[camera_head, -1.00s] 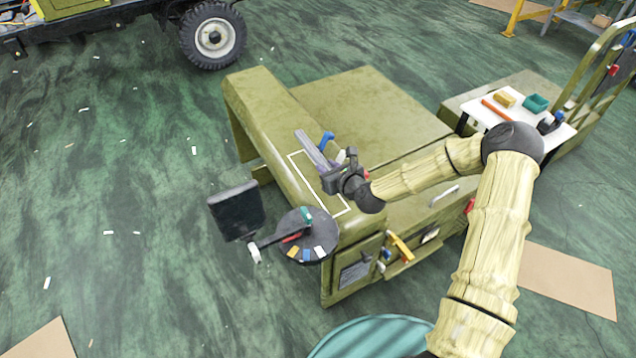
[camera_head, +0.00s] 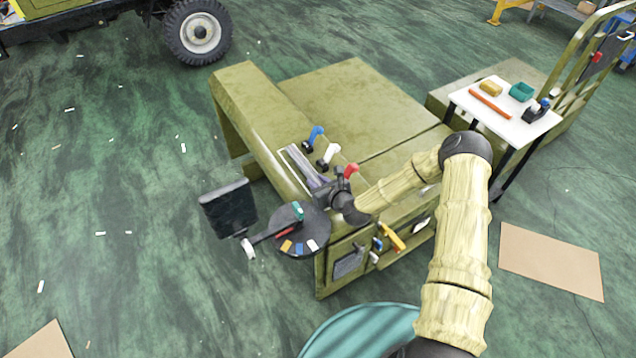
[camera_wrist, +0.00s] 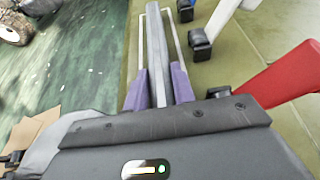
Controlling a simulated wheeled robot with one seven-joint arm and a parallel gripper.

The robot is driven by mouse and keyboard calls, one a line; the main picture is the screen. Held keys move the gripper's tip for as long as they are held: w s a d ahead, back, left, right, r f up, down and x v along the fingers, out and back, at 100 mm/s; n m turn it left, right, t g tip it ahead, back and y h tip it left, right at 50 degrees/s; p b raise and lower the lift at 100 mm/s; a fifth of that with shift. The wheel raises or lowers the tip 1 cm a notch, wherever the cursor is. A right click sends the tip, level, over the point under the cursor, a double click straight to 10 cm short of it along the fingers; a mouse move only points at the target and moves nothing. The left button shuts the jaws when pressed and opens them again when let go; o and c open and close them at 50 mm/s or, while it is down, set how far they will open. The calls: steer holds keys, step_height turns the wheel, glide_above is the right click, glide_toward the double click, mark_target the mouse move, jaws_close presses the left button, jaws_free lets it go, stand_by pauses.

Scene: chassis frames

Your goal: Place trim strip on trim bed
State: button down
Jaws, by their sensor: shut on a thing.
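The trim strip is a long grey bar (camera_wrist: 157,40), held lengthwise between the purple finger pads of my gripper (camera_wrist: 160,85). In the head view the strip (camera_head: 303,165) points up and left from my gripper (camera_head: 322,190), over the olive dash. The trim bed shows as a white outlined rectangle (camera_head: 284,150) on the dash top. In the wrist view the strip runs between the outline's two long white lines (camera_wrist: 176,50), roughly parallel to them. My gripper and the strip hide the near end of the bed. I cannot tell whether the strip touches the surface.
Blue (camera_head: 315,136), white (camera_head: 329,154) and red (camera_head: 350,171) levers stand close right of the bed. A white side table (camera_head: 505,112) stands at the right.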

steer(key=shift+f, duration=0.3)
steer(key=shift+f, duration=0.2)
steer(key=c, duration=1.2)
jaws_free()
steer(key=shift+o, duration=0.2)
steer(key=shift+w, duration=0.1)
steer(key=shift+r, duration=0.15)
